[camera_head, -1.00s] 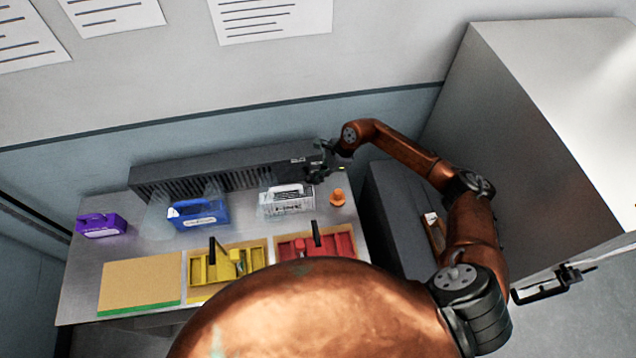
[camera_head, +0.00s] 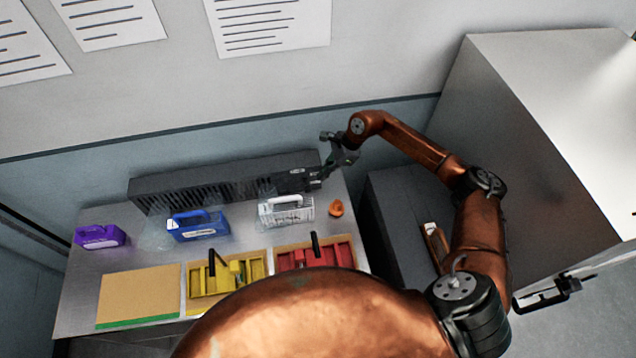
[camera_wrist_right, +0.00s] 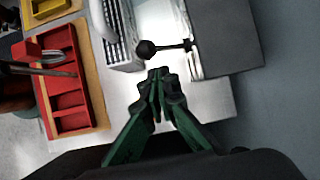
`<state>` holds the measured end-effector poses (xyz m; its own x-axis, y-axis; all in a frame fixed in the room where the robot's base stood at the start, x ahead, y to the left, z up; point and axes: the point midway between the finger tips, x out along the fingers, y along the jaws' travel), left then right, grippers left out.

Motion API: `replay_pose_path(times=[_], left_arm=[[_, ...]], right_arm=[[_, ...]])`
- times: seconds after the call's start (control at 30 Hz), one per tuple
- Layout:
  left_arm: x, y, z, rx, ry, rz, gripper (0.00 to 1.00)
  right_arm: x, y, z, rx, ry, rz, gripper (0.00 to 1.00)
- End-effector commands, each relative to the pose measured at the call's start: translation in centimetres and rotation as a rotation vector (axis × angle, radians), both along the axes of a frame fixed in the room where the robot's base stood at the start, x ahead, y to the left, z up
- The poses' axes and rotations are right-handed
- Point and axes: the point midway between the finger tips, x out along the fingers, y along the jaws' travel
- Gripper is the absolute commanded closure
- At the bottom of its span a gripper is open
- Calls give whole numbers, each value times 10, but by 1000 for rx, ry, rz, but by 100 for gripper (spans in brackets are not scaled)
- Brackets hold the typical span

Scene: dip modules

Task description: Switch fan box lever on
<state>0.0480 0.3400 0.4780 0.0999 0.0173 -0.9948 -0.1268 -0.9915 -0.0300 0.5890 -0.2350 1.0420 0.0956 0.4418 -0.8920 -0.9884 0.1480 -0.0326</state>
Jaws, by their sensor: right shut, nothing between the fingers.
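The fan box is a long dark grey box (camera_head: 215,182) with slatted vents at the back of the table. Its lever, a short rod with a black ball knob (camera_wrist_right: 147,49), sticks out from the box (camera_wrist_right: 225,38) in the right wrist view. In the head view I cannot make the lever out clearly. My right gripper (camera_head: 318,181) is at the right end of the box. It is shut and empty; in the wrist view its green-and-black fingers (camera_wrist_right: 158,76) end just below the knob, apart from it in the picture. My left gripper is not in view.
In front of the box stand a purple carrier (camera_head: 100,236), a blue carrier (camera_head: 197,226), a white basket (camera_head: 287,210) and a small orange object (camera_head: 336,208). Yellow (camera_head: 226,287) and red (camera_head: 318,257) trays lie nearer. A grey cabinet (camera_head: 545,130) stands right.

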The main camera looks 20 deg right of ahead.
Motion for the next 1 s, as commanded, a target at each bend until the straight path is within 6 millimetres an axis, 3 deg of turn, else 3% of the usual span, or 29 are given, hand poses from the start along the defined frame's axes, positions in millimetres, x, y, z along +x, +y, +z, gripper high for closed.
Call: replay_pose_path(times=[0.1,0.3,1.0], left_arm=[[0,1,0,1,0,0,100],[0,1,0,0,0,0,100],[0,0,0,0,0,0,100]], right_arm=[[3,-13,16,-3,-1,-2,100],[6,-22,31,-5,2,-1,100],[6,-22,32,-5,3,1,100]])
